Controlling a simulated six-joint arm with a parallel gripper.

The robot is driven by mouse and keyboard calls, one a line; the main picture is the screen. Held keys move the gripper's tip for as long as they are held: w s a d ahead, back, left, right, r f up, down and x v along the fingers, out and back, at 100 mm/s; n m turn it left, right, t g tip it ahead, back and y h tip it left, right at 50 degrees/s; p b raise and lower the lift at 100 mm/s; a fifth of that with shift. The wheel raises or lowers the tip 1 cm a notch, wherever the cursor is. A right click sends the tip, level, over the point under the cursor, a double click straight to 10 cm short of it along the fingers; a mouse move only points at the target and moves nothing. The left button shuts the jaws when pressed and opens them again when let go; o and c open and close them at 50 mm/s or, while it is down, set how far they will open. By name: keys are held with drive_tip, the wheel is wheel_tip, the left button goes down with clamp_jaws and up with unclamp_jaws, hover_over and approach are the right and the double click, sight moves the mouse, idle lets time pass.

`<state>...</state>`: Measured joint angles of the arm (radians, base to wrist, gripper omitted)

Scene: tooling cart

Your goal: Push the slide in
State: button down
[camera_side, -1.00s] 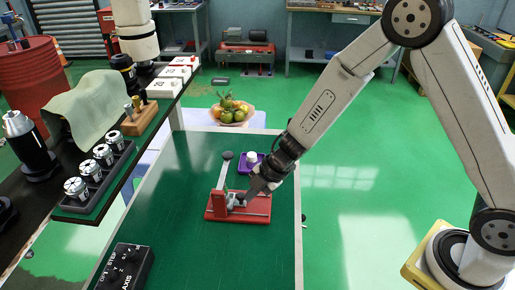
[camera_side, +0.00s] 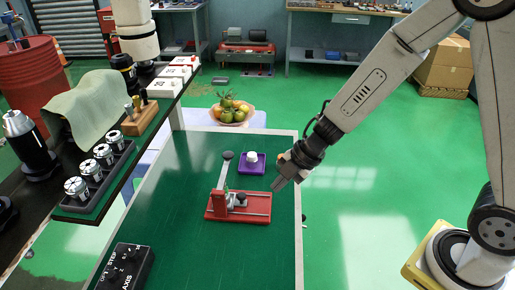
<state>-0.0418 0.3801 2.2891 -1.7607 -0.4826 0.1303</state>
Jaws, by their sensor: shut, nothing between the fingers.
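A red fixture (camera_side: 222,214) sits on the green table, with a metal rail along its right part. The slide (camera_side: 240,199), a small grey and dark piece, stands on the fixture close to the upright red block at its left end. A lever with a dark round knob (camera_side: 228,156) rises from the fixture, tilted slightly right. My gripper (camera_side: 276,187) is shut and empty. It is above and to the right of the fixture, apart from the slide, near the table's right edge.
A purple tray (camera_side: 243,168) with a white round piece (camera_side: 252,156) stands behind the fixture. A black control box (camera_side: 125,267) is at the table's front left. A fruit bowl (camera_side: 231,112) is beyond the table's far edge. A dark shelf with tool holders (camera_side: 95,180) runs along the left.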

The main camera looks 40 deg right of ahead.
drive_tip(key=shift+v, duration=2.2)
drive_tip(key=shift+w, duration=0.1)
drive_tip(key=d+r+m+t+h, duration=0.1)
drive_tip(key=d+m+t+h, duration=0.35)
drive_tip(key=m, duration=0.75)
drive_tip(key=s+d+f+m+g+h, duration=0.1)
drive_tip(key=s+d+m+g, duration=0.2)
drive_tip(key=s+m+g, duration=0.2)
drive_tip(key=shift+s+f+m+g, duration=0.35)
drive_tip(key=shift+s+m, duration=1.35)
drive_tip(key=shift+s, duration=0.15)
